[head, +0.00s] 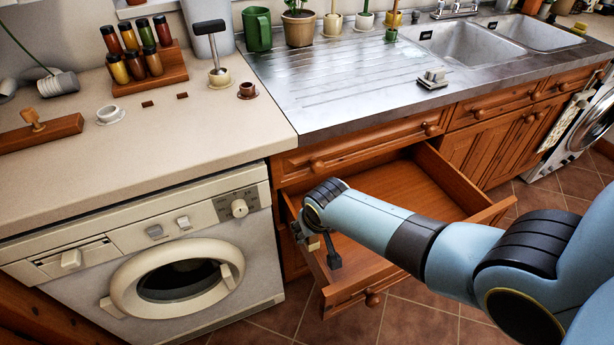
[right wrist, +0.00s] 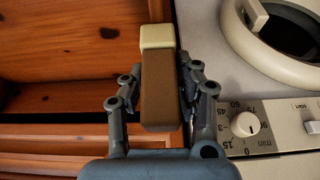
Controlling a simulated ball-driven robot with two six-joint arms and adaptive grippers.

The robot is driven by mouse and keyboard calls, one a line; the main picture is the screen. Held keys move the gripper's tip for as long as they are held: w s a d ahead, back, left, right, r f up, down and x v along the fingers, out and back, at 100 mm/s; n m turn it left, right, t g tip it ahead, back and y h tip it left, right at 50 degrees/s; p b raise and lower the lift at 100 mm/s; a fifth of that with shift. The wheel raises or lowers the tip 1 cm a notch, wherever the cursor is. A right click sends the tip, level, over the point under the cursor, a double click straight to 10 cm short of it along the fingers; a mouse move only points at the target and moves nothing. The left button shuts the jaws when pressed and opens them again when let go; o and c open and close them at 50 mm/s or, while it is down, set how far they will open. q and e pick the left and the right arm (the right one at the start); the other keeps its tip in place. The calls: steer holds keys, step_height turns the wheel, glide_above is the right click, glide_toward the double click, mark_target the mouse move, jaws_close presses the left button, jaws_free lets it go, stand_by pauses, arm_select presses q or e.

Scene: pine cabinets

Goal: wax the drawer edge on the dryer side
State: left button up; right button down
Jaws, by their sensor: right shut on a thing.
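The open drawer (head: 415,185) sticks out from the pine cabinet, and it looks empty. Its left side edge (head: 312,268) faces the dryer (head: 262,275), a white machine with a round door. My right gripper (head: 317,248) is over this edge, pointing down. In the right wrist view my right gripper (right wrist: 161,78) is shut on a brown block with a cream end, the wax block (right wrist: 160,100). The block lines up with the strip between drawer and dryer. It covers part of the edge, and I cannot tell whether it touches. My left gripper is out of view.
The dryer's knob (head: 239,208) and panel are close to my right gripper. A beige worktop (head: 190,135) with a spice rack (head: 150,75) and cups is above the dryer. A steel sink (head: 465,45) is at the back right. The drawer interior is free.

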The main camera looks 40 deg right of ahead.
mark_target(315, 245)
steer(key=s+p, duration=0.2)
steer(key=s, duration=0.1)
steer(key=shift+s+a+r, duration=0.1)
steer(key=shift+s+a, duration=0.15)
steer(key=shift+a, duration=0.15)
steer(key=shift+s, duration=0.2)
steer(key=s+p, duration=0.1)
steer(key=s+a+p, duration=0.1)
steer(key=s, duration=0.1)
steer(key=shift+s, duration=0.45)
